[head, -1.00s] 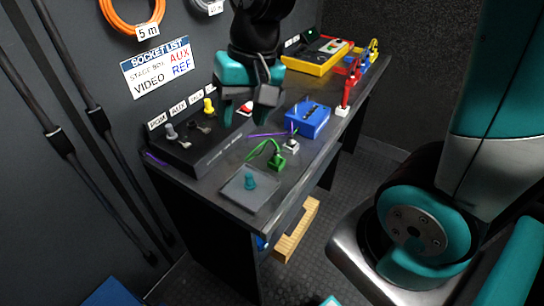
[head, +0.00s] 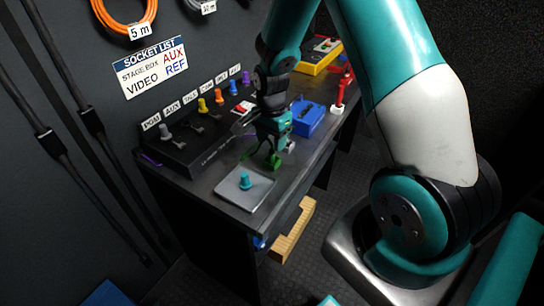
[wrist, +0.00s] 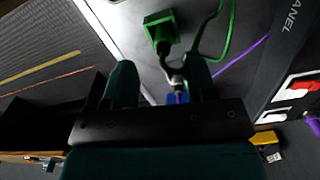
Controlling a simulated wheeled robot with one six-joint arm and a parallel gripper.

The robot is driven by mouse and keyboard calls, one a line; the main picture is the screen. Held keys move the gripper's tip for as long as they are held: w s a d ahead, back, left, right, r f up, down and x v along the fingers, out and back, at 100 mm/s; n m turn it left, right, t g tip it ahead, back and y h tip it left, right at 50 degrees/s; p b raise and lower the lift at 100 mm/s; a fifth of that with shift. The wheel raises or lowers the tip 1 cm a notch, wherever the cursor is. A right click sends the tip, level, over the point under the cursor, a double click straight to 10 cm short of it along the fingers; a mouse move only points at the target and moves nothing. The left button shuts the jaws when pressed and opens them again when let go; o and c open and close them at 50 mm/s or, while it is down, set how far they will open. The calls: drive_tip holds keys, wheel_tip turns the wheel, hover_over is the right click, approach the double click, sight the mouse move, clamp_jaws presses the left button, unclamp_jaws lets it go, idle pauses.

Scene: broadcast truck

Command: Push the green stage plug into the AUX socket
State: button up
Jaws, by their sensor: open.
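The green stage plug (head: 273,163) stands on the dark bench top, with a green cable beside it. In the wrist view the green plug (wrist: 159,25) shows as a square green block with a dark middle, ahead of my fingers. My gripper (head: 271,145) points down just above the plug and partly hides it. In the wrist view my gripper (wrist: 160,75) is open, with nothing seen held between its fingers. The AUX socket (head: 193,127) is on the black panel (head: 205,145), beside the grey plug; its opening is too small to make out.
A grey plate with a teal knob (head: 245,182) lies near the bench's front end. A blue box (head: 309,117) and a red upright item (head: 342,92) stand behind my gripper. Several coloured plugs line the panel. A purple cable (wrist: 240,58) runs close by.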

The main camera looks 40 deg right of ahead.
sight(272, 149)
drive_tip(key=shift+w+d+f+p, duration=0.15)
drive_tip(key=shift+f+p, duration=0.2)
drive_tip(key=shift+f, duration=1.15)
drive_tip(key=shift+w+d+f+p, duration=0.1)
drive_tip(key=shift+f+p, duration=0.2)
drive_tip(key=shift+f, duration=1.2)
clamp_jaws()
drive_tip(key=shift+r, duration=0.1)
